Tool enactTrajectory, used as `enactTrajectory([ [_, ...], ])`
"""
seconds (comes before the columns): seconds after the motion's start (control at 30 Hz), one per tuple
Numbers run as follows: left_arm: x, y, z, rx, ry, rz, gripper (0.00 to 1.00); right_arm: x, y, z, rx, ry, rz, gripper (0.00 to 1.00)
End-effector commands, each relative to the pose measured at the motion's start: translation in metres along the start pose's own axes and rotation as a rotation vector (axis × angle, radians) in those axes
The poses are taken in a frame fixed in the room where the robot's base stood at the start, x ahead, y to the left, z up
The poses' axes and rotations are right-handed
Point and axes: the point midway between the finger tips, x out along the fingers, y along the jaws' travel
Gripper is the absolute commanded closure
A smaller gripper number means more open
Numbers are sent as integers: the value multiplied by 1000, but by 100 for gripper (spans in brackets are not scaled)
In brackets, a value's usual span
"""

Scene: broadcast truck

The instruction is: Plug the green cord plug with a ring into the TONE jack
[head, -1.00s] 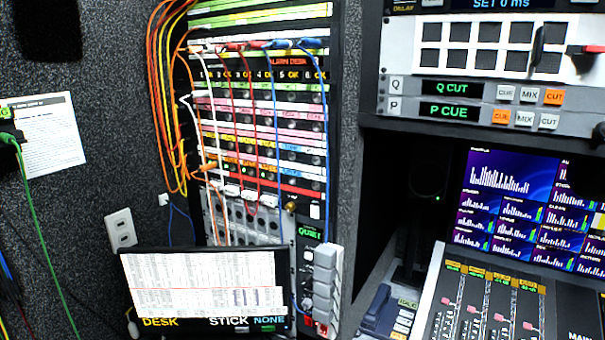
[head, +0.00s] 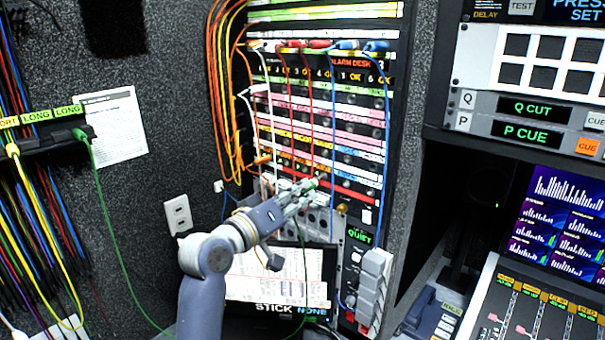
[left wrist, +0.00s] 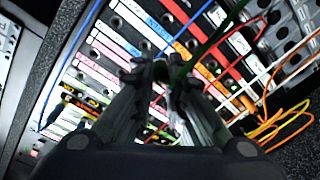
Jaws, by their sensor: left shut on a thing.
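My left gripper (head: 304,188) reaches in from below in the head view, in front of the lower rows of the patch panel (head: 330,187). It is shut on a green cord plug (head: 312,183), of which only a little shows between the fingers. A green cord (head: 302,240) hangs from it in front of the screen. In the left wrist view the fingers (left wrist: 158,72) are close together, with dark green cord (left wrist: 205,45) rising past them. I cannot make out a ring on the plug or which label reads TONE. My right gripper is in neither view.
Red, white, blue and orange patch cords (head: 222,90) cross the panel around the gripper. A cord rack (head: 40,140) at left holds another green plug (head: 84,134) under a LONG label. A screen (head: 265,275) and grey blocks (head: 375,285) stand below the panel.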

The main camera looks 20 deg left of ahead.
Motion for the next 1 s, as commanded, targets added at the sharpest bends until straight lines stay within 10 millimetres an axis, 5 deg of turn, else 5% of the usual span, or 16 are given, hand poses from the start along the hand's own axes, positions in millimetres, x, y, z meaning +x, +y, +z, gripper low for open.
enactTrajectory([
  [0.2,4,22,-20,-59,-41,47,100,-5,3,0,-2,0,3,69],
  [0.6,3,22,-20,-47,-50,48,100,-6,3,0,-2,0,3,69],
  [1.0,6,23,-22,244,-189,38,100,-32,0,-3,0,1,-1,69],
])
